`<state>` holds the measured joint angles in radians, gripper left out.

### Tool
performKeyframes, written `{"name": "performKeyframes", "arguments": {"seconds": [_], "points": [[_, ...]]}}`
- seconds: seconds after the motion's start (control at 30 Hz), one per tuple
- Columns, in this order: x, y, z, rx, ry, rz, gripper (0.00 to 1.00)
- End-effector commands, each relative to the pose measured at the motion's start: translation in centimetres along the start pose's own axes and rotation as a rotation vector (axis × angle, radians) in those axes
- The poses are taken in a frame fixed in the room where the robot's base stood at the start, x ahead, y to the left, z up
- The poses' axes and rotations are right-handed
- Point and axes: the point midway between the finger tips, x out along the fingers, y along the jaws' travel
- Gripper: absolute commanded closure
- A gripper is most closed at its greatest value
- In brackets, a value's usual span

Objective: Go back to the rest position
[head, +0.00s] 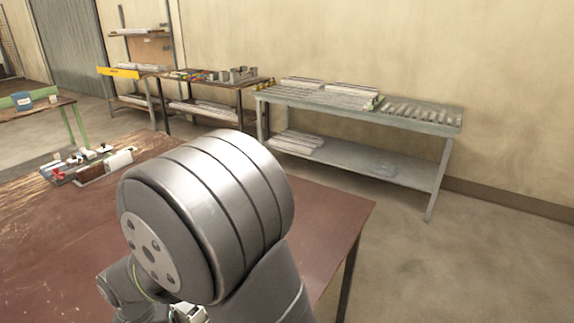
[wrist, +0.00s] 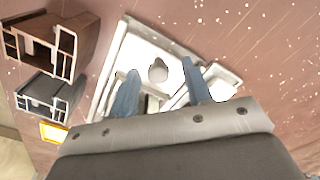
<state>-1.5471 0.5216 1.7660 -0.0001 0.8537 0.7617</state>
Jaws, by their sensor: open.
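My gripper (wrist: 160,92) shows in the wrist view with its two blue-grey fingers spread apart and nothing held between them. Beyond the fingers is a white fixture (wrist: 145,50) with a round knob or hole in it. In the head view my large grey arm joint fills the middle and hides part of the table; the fingers cannot be made out there.
The brown table (head: 335,215) has clear surface on its right. Clamps and profiles (head: 90,163) sit at its far left. In the wrist view, a brown profile (wrist: 55,38) and a grey profile (wrist: 50,92) lie left of the fingers. A grey bench (head: 410,125) stands behind.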

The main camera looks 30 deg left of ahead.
Motion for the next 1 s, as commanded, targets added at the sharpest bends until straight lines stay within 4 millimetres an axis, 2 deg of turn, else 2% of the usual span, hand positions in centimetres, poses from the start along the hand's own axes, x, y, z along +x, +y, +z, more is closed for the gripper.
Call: {"name": "performKeyframes", "arguments": {"seconds": [0.37,0.57,0.77,1.0], "points": [[-0.1,0.1,-0.1,0.0,0.0,0.0,0.55],[-1.1,0.0,-0.1,0.0,0.002,-0.002,0.55],[-3.8,-0.1,-0.1,0.0,0.003,-0.003,0.55],[-8.5,-0.1,0.0,0.0,0.003,-0.004,0.55]]}}
